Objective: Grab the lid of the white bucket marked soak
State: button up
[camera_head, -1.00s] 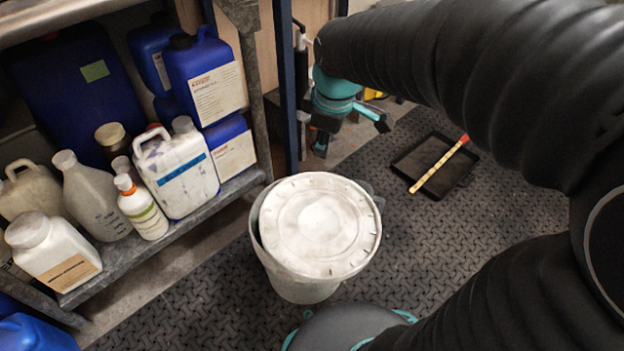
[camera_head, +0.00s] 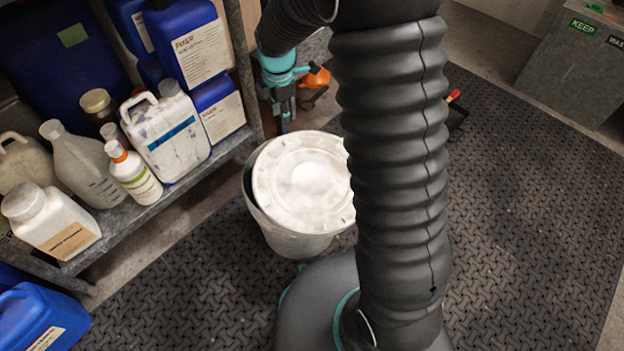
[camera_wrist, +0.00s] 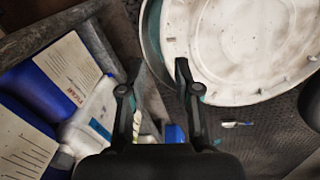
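The white bucket (camera_head: 287,241) stands on the floor mat beside the shelf. Its round, smudged white lid (camera_head: 300,178) lies askew on top, leaving a dark gap at the left rim. My arm hides the right edge of the lid, and no soak marking is readable. In the wrist view the lid (camera_wrist: 250,40) fills the upper right. My gripper (camera_head: 284,120) is behind the bucket in the head view, near the lid's far side. In the wrist view my gripper (camera_wrist: 158,68) is open and empty, its right finger near the lid's left edge.
The metal shelf (camera_head: 185,185) on the left holds blue canisters (camera_head: 185,45), a white jug (camera_head: 165,130) and several bottles. An orange object (camera_head: 316,77) is behind my gripper. A grey bin marked KEEP (camera_head: 575,65) stands at the upper right.

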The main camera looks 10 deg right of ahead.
jog(key=shift+w+d+f+b, duration=0.1)
jog(key=shift+d+f, duration=0.05)
jog(key=shift+f, duration=1.25)
jog(key=shift+w+d+f+b, duration=0.15)
jog(key=shift+d+f, duration=0.05)
jog(key=shift+f, duration=1.2)
jog(key=shift+w+d+f+b, duration=0.1)
jog(key=shift+d+f, duration=0.05)
jog(key=shift+f, duration=1.25)
grip_shut()
